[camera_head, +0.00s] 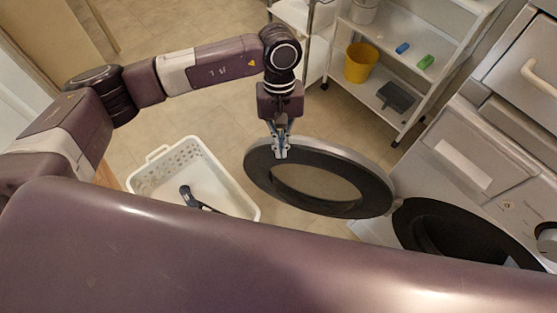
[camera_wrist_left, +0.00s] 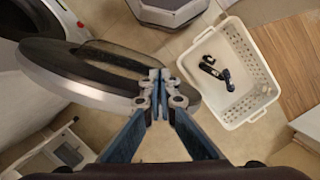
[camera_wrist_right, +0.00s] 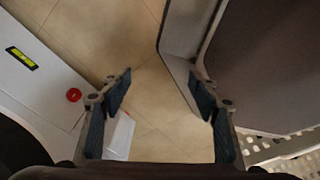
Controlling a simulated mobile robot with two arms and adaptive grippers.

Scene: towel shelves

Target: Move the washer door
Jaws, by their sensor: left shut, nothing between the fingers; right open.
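The washer door (camera_head: 365,195) is a dark ring with a silver edge and a clear middle. It stands swung open to the left of the dark round opening of the washer (camera_head: 408,225). My left gripper (camera_head: 281,153) is shut and empty, its tips at the door's upper left rim; I cannot tell if they touch it. In the left wrist view the door (camera_wrist_left: 60,70) reaches left behind the closed fingertips (camera_wrist_left: 158,82). My right gripper (camera_wrist_right: 158,82) is open and empty, and shows only in the right wrist view.
A white basket (camera_head: 150,172) with a dark tool (camera_head: 190,197) in it stands on the floor left of the door. A white shelf rack (camera_head: 385,48) holds a yellow bucket (camera_head: 360,62) and small items behind. Tiled floor (camera_head: 220,120) is clear between them.

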